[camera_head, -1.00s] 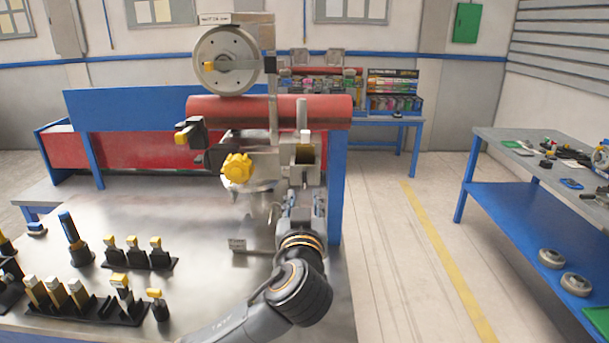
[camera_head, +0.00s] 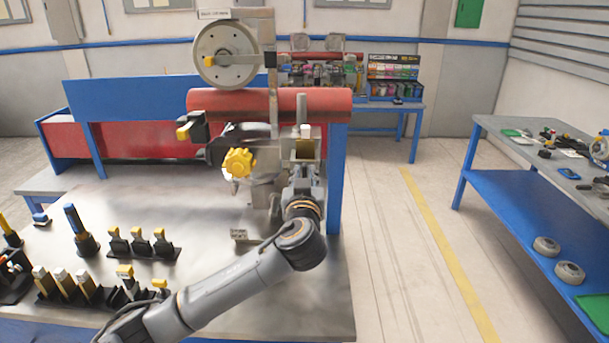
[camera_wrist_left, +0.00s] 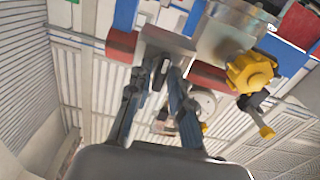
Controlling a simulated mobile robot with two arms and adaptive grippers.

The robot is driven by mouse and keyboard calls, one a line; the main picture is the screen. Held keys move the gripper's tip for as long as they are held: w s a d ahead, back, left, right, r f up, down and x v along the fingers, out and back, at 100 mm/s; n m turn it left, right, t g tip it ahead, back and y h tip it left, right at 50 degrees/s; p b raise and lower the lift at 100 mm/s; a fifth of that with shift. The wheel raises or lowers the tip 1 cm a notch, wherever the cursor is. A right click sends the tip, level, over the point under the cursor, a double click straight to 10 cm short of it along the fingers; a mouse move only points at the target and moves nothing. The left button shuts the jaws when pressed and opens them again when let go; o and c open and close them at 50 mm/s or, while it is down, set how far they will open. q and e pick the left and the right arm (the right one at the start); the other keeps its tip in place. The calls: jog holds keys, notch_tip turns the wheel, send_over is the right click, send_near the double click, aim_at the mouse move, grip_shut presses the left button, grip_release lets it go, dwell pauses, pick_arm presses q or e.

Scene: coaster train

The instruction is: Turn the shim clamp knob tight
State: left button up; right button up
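The yellow lobed knob (camera_head: 238,162) sits on the front of the metal clamp fixture, below the red roller (camera_head: 270,102). It also shows in the left wrist view (camera_wrist_left: 252,72), right of my fingers. My left gripper (camera_head: 302,168) is to the right of the knob, apart from it, just below a grey metal block (camera_head: 305,147). In the left wrist view the fingers (camera_wrist_left: 158,78) are spread, with the block (camera_wrist_left: 165,42) just beyond the tips. Whether they touch the block is unclear. My right gripper is in neither view.
A black lever with a yellow tip (camera_head: 184,132) sticks out left of the knob. A round grey wheel (camera_head: 224,56) is above the roller. Black holders with yellow-topped pieces (camera_head: 138,243) stand at the table's left. The table (camera_head: 205,215) between is mostly clear.

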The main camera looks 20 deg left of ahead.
pick_arm(q)
grip_shut()
